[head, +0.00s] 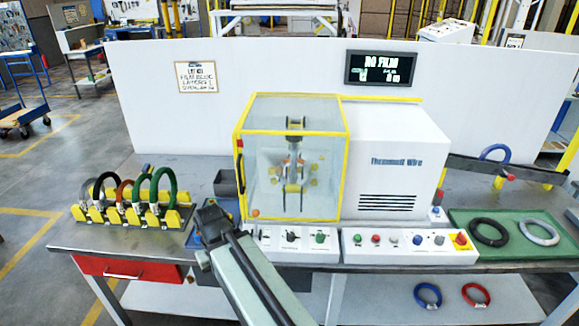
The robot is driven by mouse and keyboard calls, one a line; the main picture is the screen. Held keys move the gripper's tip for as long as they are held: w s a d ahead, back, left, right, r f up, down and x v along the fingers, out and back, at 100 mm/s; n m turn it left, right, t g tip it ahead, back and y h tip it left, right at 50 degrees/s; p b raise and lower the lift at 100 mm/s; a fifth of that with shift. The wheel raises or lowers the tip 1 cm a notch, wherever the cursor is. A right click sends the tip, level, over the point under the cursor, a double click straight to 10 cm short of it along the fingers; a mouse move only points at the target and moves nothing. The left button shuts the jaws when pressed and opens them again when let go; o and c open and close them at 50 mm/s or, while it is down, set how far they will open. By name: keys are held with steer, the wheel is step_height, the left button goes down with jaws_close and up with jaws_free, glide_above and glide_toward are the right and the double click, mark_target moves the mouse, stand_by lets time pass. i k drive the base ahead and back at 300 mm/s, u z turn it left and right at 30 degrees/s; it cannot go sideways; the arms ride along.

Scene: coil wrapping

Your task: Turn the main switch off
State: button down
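The main switch cannot be told apart for sure, as the labels are too small to read. A black knob (291,236) and a green knob (320,238) sit on the left white control box (270,245). The right white control box (350,246) carries several coloured buttons, a grey knob (439,240) and a red mushroom button (461,239) on a yellow plate. My gripper (208,215) is at the bench's front edge, left of the left box and apart from its knobs. Its fingers are dark and seen from behind; their opening does not show.
A clear yellow-framed cabinet (270,170) stands behind the boxes, joined to a white machine housing (400,160). A rack (125,215) with several coils stands left. A green tray (515,250) with two coils lies right.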

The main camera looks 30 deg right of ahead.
mark_target(461, 240)
steer(key=z, duration=2.05)
steer(key=k, duration=0.65)
steer(key=z, duration=0.05)
steer(key=i, duration=1.1)
steer(key=z, duration=0.3)
